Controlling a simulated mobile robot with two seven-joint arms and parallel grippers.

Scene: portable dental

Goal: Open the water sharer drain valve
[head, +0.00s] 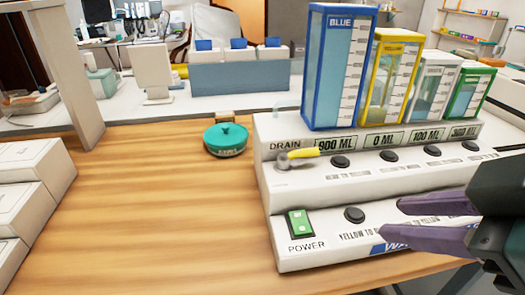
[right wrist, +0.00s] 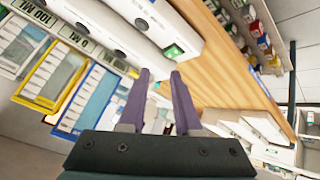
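The white water sharer (head: 370,165) stands on the wooden table at the right of the head view. Its drain valve, with a yellow handle (head: 304,153) on a grey metal body, sits under the DRAIN label at the upper left of its front. The handle points right, roughly level. My right gripper (head: 391,217) is open and empty, in front of the lower panel, right of and below the valve. In the right wrist view, its purple fingers (right wrist: 159,76) are apart; the sharer's front (right wrist: 150,22) and green power switch (right wrist: 172,50) show beyond. My left gripper is not in view.
Blue (head: 333,70), yellow (head: 388,80) and other containers stand on the sharer, with displays below them. A teal round lidded item (head: 226,138) lies left of it. White boxes (head: 30,205) are at far left. The table between (head: 165,220) is clear.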

